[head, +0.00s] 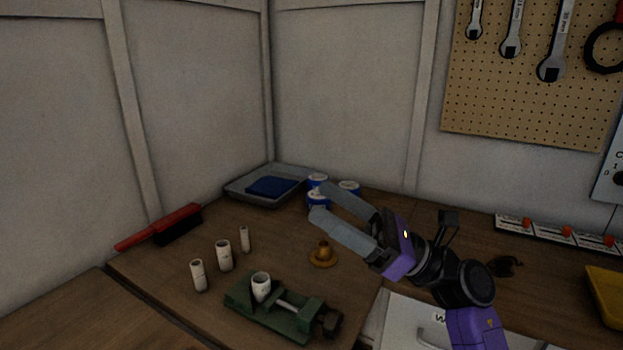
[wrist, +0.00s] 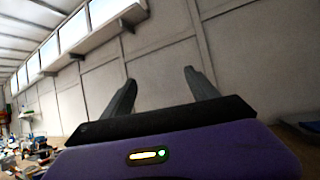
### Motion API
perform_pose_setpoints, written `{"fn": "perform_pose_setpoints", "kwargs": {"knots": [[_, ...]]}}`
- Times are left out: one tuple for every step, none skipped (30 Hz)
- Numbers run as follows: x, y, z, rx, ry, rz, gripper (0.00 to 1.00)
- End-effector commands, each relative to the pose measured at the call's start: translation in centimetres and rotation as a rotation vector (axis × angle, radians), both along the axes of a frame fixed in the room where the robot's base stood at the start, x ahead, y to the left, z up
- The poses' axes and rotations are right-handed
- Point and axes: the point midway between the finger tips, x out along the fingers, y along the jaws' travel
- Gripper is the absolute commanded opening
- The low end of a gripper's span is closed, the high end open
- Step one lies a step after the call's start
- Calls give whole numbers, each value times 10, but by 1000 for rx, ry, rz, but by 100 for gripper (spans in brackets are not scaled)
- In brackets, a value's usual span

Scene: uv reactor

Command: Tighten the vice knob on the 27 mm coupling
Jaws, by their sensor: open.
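A green vice (head: 240,293) stands on the wooden bench in the head view. A white coupling (head: 261,283) stands upright between its jaws. I cannot read a size on it. The dark vice knob (head: 328,323) is at the right end of the vice, on its screw. My gripper (head: 316,199) is open, above and behind the vice, with its fingers pointing left and away from the knob. In the wrist view my gripper (wrist: 160,80) shows two parted fingers with nothing between them, facing the wall. The vice is not in the wrist view.
Several white couplings (head: 223,255) stand left of the vice. A brass piece (head: 323,255) sits behind it. Blue-and-white rolls (head: 348,187), a grey tray (head: 235,187) and a red brush (head: 178,222) lie farther back. Wrenches (head: 551,67) hang on the pegboard at right.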

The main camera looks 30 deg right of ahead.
Motion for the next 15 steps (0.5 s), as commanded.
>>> {"fn": "perform_pose_setpoints", "kwargs": {"knots": [[1, 1, 8, -8, -15, 11, 69], [1, 2, 13, -9, -23, 19, 69], [2, 3, 19, -13, -33, 27, 69], [2, 4, 23, -15, -39, 34, 69], [2, 5, 27, -17, -46, 41, 69], [2, 6, 32, -21, -53, 48, 69], [3, 6, 36, -24, -58, 54, 69], [2, 7, 39, -25, -63, 59, 69], [3, 8, 43, -28, -69, 66, 69], [3, 9, 45, -30, -71, 70, 69], [3, 10, 47, -32, -73, 74, 69], [3, 11, 50, -34, -76, 79, 69], [3, 11, 52, -35, -79, 81, 69], [3, 11, 53, -35, -80, 82, 69], [2, 11, 54, -36, -82, 85, 69]]}}
